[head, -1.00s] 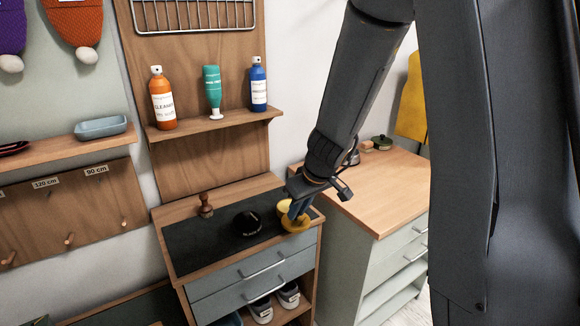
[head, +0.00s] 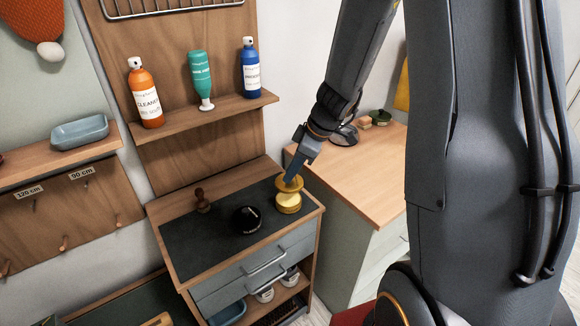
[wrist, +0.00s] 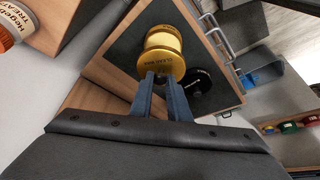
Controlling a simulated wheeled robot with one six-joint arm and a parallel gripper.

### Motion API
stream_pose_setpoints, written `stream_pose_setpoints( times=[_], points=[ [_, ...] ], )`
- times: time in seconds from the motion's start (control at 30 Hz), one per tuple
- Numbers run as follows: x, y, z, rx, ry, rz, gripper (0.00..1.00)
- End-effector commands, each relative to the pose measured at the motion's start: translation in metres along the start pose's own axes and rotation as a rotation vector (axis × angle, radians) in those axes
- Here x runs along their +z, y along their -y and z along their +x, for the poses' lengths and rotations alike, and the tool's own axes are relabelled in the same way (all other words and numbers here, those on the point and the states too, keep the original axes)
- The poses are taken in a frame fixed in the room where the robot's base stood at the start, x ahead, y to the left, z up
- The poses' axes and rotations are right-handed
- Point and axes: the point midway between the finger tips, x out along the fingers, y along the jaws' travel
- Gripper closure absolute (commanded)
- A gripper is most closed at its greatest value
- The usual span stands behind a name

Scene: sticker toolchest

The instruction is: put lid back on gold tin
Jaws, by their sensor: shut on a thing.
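The gold tin (head: 289,206) stands on the dark mat near the right front corner of the tool chest. My gripper (head: 291,179) is shut on the gold lid (head: 287,186) and holds it over the tin. In the head view the lid looks slightly tilted and overlaps the tin's top. I cannot tell whether they touch. In the wrist view the fingertips (wrist: 160,78) grip the lid's near edge (wrist: 162,66), with the tin's pale yellow (wrist: 163,40) showing beyond it.
A round black tin (head: 246,221) sits left of the gold tin. A wooden stamp (head: 202,201) stands at the back left of the chest top. Several bottles stand on the shelf (head: 215,113) above. A wooden-topped cabinet (head: 350,172) is at the right.

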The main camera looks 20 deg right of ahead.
Motion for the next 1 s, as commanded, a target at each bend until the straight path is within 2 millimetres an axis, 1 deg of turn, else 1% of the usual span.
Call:
stream_pose_setpoints(
  times=[0.4, 0.6, 0.8, 1.0],
  points=[
    [0.012, 0.002, 0.034, -0.004, 0.001, -0.003, 1.00],
    [0.017, 0.001, 0.047, -0.001, 0.000, -0.004, 1.00],
    [0.020, 0.002, 0.053, -0.001, 0.000, -0.004, 1.00],
    [0.021, 0.002, 0.054, -0.002, 0.000, -0.003, 1.00]
  ],
)
